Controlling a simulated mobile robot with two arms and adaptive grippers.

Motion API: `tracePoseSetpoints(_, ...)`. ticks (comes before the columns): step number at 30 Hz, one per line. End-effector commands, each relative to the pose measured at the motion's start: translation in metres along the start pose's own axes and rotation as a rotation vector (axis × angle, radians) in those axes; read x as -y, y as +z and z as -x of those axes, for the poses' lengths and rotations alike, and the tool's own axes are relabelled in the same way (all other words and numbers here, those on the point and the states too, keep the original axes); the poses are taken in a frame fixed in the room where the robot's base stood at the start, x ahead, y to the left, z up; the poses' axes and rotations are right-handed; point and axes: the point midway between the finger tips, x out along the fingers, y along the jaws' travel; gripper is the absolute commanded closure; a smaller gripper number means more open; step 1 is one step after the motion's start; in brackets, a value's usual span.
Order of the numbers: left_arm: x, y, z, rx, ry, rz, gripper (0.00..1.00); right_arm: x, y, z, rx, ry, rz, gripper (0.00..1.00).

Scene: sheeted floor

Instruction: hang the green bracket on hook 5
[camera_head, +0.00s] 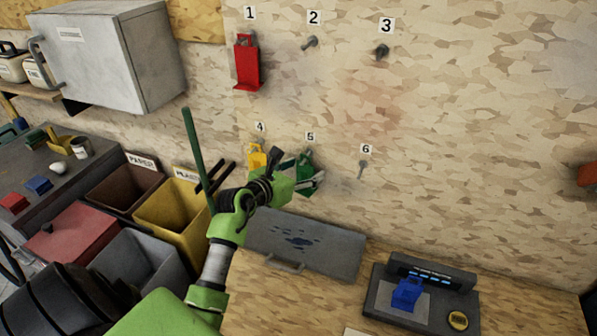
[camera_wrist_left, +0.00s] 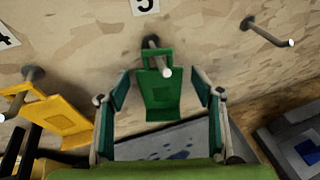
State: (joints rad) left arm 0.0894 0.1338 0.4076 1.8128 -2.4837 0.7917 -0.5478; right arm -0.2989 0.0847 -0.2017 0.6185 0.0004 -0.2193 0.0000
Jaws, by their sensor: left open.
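The green bracket (camera_wrist_left: 160,100) is on hook 5 (camera_wrist_left: 151,43), under the number 5 label, against the wall. The hook's pale tip pokes out through the bracket's upper opening. In the head view the bracket (camera_head: 306,172) is partly hidden by my left gripper (camera_head: 303,178). In the left wrist view my left gripper (camera_wrist_left: 163,88) is open, one finger on each side of the bracket, with gaps between. My right gripper is not in view.
A yellow bracket (camera_head: 257,158) hangs on hook 4, close at the left. A red bracket (camera_head: 246,65) hangs on hook 1. Hooks 2 (camera_head: 310,42), 3 (camera_head: 381,52) and 6 (camera_head: 362,168) are bare. A blue bracket (camera_head: 407,293) lies on a dark device below right.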

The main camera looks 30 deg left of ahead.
Motion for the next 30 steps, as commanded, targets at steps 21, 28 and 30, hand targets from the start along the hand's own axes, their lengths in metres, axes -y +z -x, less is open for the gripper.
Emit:
tracePoseSetpoints(21, 0.000, 0.001, 0.113, 0.003, 0.002, -0.002, 0.40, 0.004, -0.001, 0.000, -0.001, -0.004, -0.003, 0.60)
tracePoseSetpoints(28, 0.000, 0.002, 0.120, 0.005, 0.001, -0.001, 0.40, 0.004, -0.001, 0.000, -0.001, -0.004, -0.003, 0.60)
tracePoseSetpoints(30, 0.000, 0.002, 0.120, 0.005, 0.001, -0.001, 0.40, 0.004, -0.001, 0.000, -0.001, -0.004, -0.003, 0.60)
